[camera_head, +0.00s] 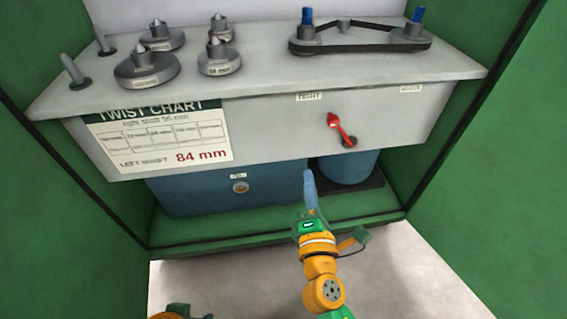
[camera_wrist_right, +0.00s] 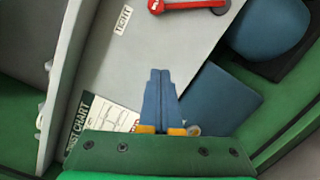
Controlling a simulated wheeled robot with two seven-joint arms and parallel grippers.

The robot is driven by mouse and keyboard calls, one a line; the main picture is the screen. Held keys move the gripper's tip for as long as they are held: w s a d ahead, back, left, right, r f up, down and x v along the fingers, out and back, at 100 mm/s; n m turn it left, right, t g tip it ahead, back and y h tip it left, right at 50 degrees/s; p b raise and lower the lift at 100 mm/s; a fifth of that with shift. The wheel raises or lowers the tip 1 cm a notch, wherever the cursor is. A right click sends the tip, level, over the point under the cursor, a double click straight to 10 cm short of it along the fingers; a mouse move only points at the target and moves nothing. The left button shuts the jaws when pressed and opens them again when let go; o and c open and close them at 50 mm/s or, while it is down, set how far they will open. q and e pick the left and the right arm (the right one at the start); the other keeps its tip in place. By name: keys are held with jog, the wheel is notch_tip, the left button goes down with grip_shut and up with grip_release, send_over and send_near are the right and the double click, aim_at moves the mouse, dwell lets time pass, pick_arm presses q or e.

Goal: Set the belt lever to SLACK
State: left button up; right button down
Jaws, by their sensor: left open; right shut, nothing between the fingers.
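The belt lever (camera_head: 340,129) is red and sits on the front of the grey housing. Its knob end points up and left from the pivot, toward the TIGHT label (camera_head: 309,97). The SLACK label (camera_head: 411,88) is to the upper right. The lever also shows at the top edge of the right wrist view (camera_wrist_right: 188,5), partly cut off. My right gripper (camera_head: 309,175) is below and left of the lever, apart from it. Its blue fingers (camera_wrist_right: 160,74) are closed together and empty. Only an orange part of my left arm shows at the bottom edge; its fingers are out of view.
Green panels (camera_head: 50,130) close in both sides. On the housing top stand several grey pulleys (camera_head: 146,71) and a belt (camera_head: 360,47). A twist chart (camera_head: 158,135) is on the front left. Below are a blue box (camera_head: 200,192) and a blue cylinder (camera_head: 349,167). The lever's front is clear.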

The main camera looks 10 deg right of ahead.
pick_arm(q)
jog(key=shift+r, duration=0.15)
pick_arm(e)
jog(key=shift+d+r+t, duration=0.2)
jog(key=shift+r+t, duration=0.1)
jog(key=shift+r, duration=0.25)
pick_arm(q)
jog(key=shift+s, duration=0.1)
notch_tip(320, 180, down, 7)
jog(key=g+p, duration=0.1)
jog(key=p, duration=0.2)
jog(key=shift+r, duration=0.2)
pick_arm(e)
jog(key=w+d+r, duration=0.2)
jog(key=w+d, duration=0.2)
jog(key=w, duration=0.6)
jog(key=shift+w+d+r, duration=0.15)
jog(key=shift+d+r, duration=0.1)
jog(key=shift+d, duration=0.15)
pick_arm(q)
jog(key=shift+a, duration=0.1)
